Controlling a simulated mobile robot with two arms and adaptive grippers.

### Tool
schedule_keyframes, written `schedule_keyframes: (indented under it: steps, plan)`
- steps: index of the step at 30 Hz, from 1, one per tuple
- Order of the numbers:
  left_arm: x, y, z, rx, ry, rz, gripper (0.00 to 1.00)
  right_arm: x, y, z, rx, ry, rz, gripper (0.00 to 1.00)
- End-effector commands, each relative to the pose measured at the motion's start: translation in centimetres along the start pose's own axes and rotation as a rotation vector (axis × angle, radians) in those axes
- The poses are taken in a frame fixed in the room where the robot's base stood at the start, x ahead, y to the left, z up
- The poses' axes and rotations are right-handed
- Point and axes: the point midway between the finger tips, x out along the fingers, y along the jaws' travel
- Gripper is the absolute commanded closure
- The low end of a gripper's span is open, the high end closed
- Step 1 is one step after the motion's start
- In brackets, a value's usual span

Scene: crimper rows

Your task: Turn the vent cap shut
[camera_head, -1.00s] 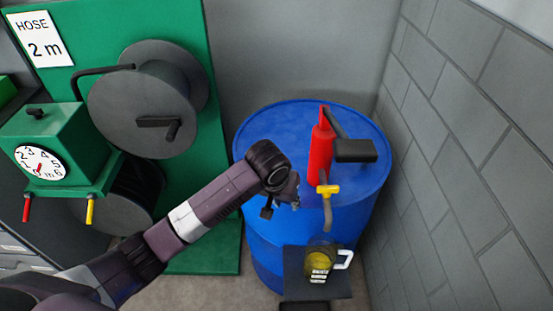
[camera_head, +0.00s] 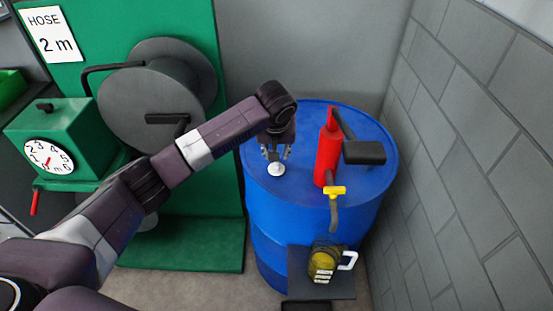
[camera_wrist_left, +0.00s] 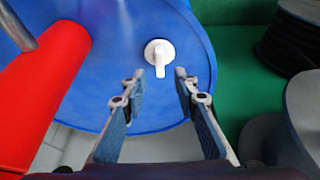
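The vent cap (camera_head: 276,169) is a small white cap on the left part of the blue drum's top. In the left wrist view the vent cap (camera_wrist_left: 159,50) is a round disc with a narrow tab pointing down toward my gripper. My left gripper (camera_head: 276,152) is just above the cap in the head view, pointing down. In the left wrist view my left gripper (camera_wrist_left: 159,78) is open and empty, with the cap's tab just beyond the fingertips, roughly centred between them. I cannot tell whether it touches. My right gripper is not in view.
The blue drum (camera_head: 290,225) carries a red hand pump (camera_head: 327,150) with a black handle and a yellow-topped spout (camera_head: 335,191), right of my gripper. A jug (camera_head: 323,263) stands on a dark shelf in front. A green hose-reel stand (camera_head: 185,248) is left, a block wall right.

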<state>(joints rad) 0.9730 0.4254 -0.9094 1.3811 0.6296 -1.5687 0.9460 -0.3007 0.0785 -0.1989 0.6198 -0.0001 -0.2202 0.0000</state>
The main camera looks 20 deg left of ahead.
Motion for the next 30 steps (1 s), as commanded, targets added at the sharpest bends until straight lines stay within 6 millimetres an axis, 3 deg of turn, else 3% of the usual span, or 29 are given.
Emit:
schedule_keyframes:
  steps: [6,12,23,30]
  plan:
    - [3.5,-0.1,0.1,0.001,-0.002,-0.002,0.72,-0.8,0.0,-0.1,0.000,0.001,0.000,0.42]
    - [5.4,0.0,0.1,0.001,-0.001,-0.001,0.72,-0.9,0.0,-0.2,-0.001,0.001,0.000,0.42]
    - [6.0,0.0,0.1,0.003,0.001,0.001,0.72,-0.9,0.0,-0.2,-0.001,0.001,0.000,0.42]
    - [5.9,0.0,0.1,0.002,0.000,0.001,0.99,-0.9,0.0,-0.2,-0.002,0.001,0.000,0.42]
